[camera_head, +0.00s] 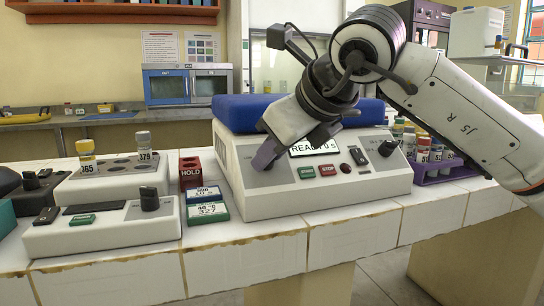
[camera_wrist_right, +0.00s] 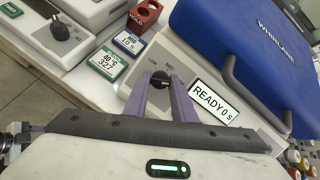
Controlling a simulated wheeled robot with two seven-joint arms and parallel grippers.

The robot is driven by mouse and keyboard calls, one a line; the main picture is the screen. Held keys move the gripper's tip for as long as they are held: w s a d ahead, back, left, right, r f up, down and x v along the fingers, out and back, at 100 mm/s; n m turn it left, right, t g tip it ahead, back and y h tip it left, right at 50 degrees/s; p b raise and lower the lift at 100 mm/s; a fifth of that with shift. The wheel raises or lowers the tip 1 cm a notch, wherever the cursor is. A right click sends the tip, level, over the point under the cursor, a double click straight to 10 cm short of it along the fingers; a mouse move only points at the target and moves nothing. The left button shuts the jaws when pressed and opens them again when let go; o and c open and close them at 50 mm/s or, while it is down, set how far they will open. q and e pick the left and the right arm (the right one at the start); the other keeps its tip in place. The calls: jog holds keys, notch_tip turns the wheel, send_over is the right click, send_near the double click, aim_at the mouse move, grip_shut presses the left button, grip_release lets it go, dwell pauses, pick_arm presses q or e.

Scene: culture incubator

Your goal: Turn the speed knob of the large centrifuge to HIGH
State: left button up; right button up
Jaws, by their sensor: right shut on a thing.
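The large centrifuge (camera_head: 375,183) is a beige box with a blue lid, standing on the white tiled bench; its display (camera_wrist_right: 213,103) reads READY 0 S. My right gripper (camera_head: 266,155) reaches down to the left end of its front panel. In the right wrist view, the purple fingers of this gripper (camera_wrist_right: 161,88) are shut on the black speed knob (camera_wrist_right: 160,77), one on each side. LOW and MED labels show by the knob; I cannot clearly tell where it points. In the head view the gripper hides this knob. My left gripper is not in view.
A second black knob (camera_head: 388,148) and green and red buttons sit on the same panel. A purple tube rack (camera_head: 440,168) stands at right.

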jog(key=shift+r, duration=0.15)
jog(key=o, duration=0.7)
jog(key=shift+o, duration=0.2)
pick_arm(q)
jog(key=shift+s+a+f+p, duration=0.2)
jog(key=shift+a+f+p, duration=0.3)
jog(key=shift+p, duration=0.4)
pick_arm(e)
jog(key=v, duration=1)
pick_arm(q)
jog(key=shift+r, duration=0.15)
pick_arm(e)
jog(key=shift+s+d+r, duration=0.1)
